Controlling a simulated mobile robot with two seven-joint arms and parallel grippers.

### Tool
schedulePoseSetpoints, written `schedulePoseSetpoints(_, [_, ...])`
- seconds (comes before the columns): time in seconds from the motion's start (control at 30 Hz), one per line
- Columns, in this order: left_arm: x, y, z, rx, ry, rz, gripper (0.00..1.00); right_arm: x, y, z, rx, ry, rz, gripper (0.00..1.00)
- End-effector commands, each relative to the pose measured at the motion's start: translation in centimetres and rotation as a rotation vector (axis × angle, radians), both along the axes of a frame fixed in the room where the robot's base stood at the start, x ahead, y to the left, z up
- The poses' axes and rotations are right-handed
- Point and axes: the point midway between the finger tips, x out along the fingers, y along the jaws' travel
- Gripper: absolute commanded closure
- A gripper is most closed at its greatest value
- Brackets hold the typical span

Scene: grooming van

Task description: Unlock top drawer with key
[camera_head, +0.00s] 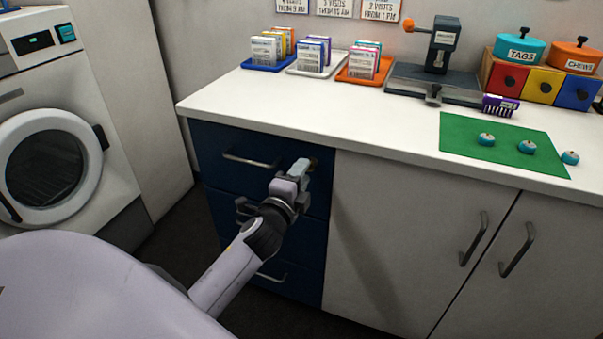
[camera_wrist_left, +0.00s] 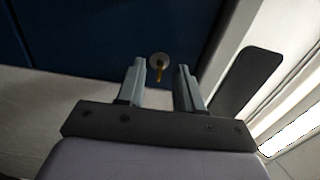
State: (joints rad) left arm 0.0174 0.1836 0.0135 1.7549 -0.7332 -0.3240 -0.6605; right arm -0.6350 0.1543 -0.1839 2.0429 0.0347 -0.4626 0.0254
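The top drawer (camera_head: 222,140) is the uppermost dark blue front under the white counter, with a bar handle (camera_head: 250,161). It looks shut. My left gripper (camera_head: 304,165) is at the upper right corner of this drawer front and hides most of the lock in the head view. My right gripper is not in view.
The white counter (camera_head: 250,110) holds card trays, a dark stand, a green mat (camera_head: 465,135) and canisters. More blue drawers lie below the top one. A white cupboard (camera_head: 400,220) adjoins on the right, and a washer (camera_head: 60,150) stands at left.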

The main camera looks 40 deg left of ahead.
Motion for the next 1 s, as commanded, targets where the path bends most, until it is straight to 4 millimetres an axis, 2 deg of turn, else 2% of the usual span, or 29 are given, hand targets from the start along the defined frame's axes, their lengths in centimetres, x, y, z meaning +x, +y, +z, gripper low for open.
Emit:
schedulePoseSetpoints(0.3, [-4.2,-0.9,0.0,-0.001,0.002,0.002,0.64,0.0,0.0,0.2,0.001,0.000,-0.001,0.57])
schedulePoseSetpoints(0.43, [-5.5,-1.3,0.0,-0.001,0.002,0.002,0.64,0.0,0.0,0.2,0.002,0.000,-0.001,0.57])
schedulePoseSetpoints(0.63, [-6.3,-1.4,0.0,0.000,0.000,0.002,0.64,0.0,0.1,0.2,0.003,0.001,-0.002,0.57])
schedulePoseSetpoints(1.0, [-6.3,-1.5,0.0,-0.001,0.000,0.002,0.64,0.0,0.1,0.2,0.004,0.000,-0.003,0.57])
